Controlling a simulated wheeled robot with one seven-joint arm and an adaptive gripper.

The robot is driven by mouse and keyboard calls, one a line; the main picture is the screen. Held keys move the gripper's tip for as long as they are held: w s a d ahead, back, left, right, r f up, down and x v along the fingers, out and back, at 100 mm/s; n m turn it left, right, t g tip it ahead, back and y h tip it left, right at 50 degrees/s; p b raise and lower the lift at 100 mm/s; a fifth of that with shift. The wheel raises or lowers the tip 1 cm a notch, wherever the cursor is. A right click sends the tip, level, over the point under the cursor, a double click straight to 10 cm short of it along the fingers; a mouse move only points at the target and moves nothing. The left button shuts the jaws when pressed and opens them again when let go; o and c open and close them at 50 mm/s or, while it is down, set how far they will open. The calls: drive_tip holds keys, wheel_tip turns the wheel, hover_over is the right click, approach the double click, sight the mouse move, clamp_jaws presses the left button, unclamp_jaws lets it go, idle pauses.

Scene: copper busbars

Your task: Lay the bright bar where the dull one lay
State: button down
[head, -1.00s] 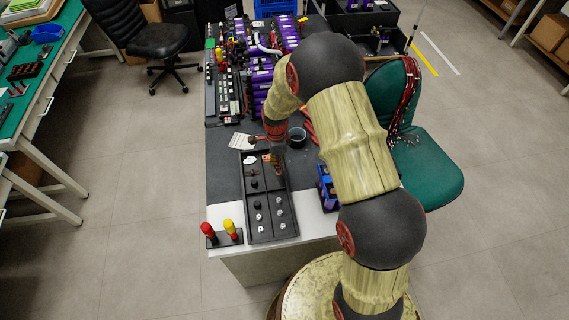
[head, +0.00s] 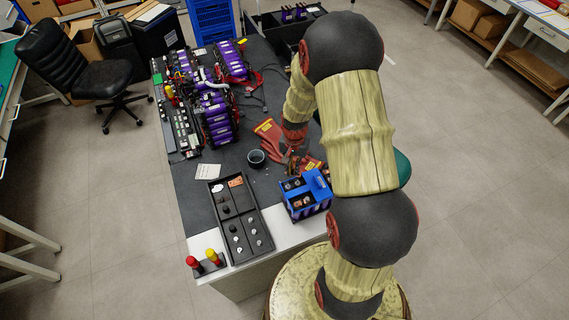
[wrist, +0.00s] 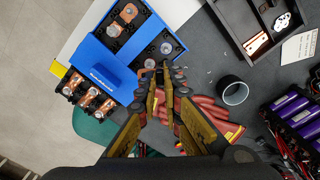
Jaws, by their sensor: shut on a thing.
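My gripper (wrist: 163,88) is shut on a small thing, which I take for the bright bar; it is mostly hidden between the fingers. The gripper hangs over the table beside the blue battery module (wrist: 98,68), which also shows in the head view (head: 318,185). The module carries a copper bar (wrist: 125,14) at one end and several others at the opposite side. Two round terminals (wrist: 165,47) near my fingertips show no bar across them.
A dark cup (head: 256,158) and red gloves (head: 268,130) lie close to the gripper. Purple battery packs (head: 215,118) fill the table's far left. Red and yellow handled tools (head: 206,262) stand at the front left corner.

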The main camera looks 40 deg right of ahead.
drive_tip(key=n, duration=0.2)
drive_tip(key=s+n, duration=0.1)
drive_tip(key=shift+a+f+n, duration=0.25)
drive_tip(key=shift+n, duration=0.85)
drive_tip(key=n, duration=0.3)
drive_tip(key=shift+w+f, duration=0.1)
drive_tip(key=shift+f+b, duration=1.4)
drive_tip(key=shift+f, duration=0.6)
drive_tip(key=shift+f, duration=0.1)
drive_tip(key=shift+f+b, duration=0.6)
drive_tip(key=shift+f, duration=0.15)
drive_tip(key=c, duration=1.9)
unclamp_jaws()
